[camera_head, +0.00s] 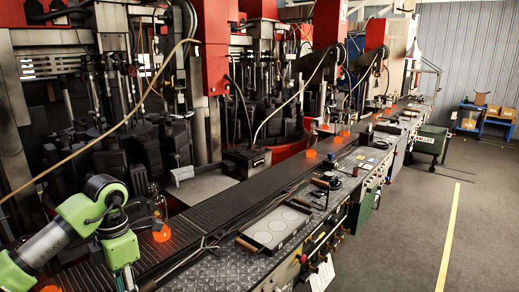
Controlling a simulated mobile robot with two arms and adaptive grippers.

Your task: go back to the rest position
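My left arm, green and grey, comes in from the lower left and bends down over the near end of the conveyor. Its gripper (126,278) hangs at the bottom edge, dark and mostly cut off, so its fingers cannot be made out. A clear bottle with a glowing orange base (161,229) stands upright on the conveyor (215,212), to the right of my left wrist and apart from it. My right arm and gripper do not show.
More glowing orange pieces (310,153) stand farther along the conveyor. Moulding machines (212,80) line the left. The grey floor (480,220) at the right, with a yellow line (448,240), is clear.

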